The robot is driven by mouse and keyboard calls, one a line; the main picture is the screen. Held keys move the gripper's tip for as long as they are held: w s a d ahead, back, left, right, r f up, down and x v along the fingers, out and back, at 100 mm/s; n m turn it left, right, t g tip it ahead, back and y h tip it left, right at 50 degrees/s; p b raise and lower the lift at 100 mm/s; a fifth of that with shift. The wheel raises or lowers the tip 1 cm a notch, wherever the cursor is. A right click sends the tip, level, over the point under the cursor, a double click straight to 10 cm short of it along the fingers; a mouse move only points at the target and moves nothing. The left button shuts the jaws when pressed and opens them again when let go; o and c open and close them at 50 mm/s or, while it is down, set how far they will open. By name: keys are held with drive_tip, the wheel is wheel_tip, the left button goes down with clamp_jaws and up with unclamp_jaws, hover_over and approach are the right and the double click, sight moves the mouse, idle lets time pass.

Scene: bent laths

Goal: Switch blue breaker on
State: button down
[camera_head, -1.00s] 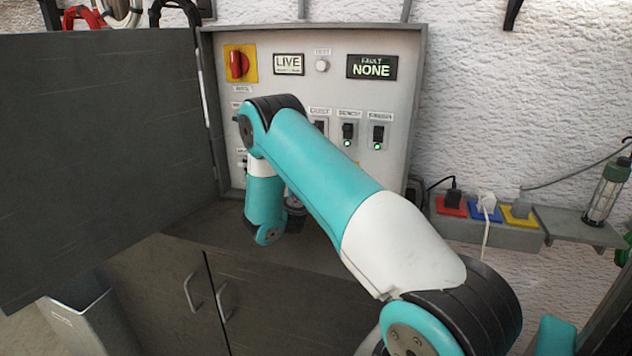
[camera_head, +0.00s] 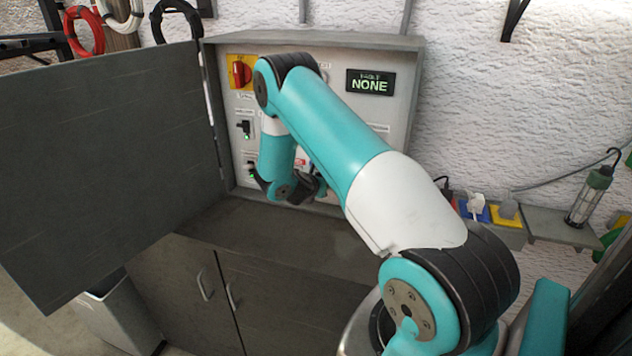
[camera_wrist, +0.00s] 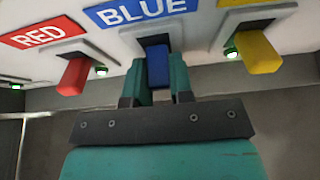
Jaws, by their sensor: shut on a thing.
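The blue breaker lever (camera_wrist: 157,64) stands out from the panel under a blue label reading BLUE in the wrist view. My gripper (camera_wrist: 161,84) is shut on it, one teal finger at each side. In the head view the blue breaker is hidden behind my arm, and little of my gripper can be made out. A green lamp (camera_wrist: 231,53) is lit to the right of the blue lever and another (camera_wrist: 101,71) to its left; I cannot tell which belongs to the blue breaker.
A red lever (camera_wrist: 73,76) is at left and a yellow lever (camera_wrist: 256,52) at right, both close to my fingers. The cabinet door (camera_head: 100,180) stands open at left. The panel has a red rotary switch (camera_head: 240,74) and a display (camera_head: 370,82) reading FAULT NONE.

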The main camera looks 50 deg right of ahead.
drive_tip(key=c, duration=1)
unclamp_jaws()
drive_tip(key=b+v, duration=0.5)
drive_tip(key=v, duration=1.2)
drive_tip(key=shift+b, duration=0.4)
drive_tip(key=shift+s+a+r, duration=0.1)
drive_tip(key=shift+a+r, duration=0.05)
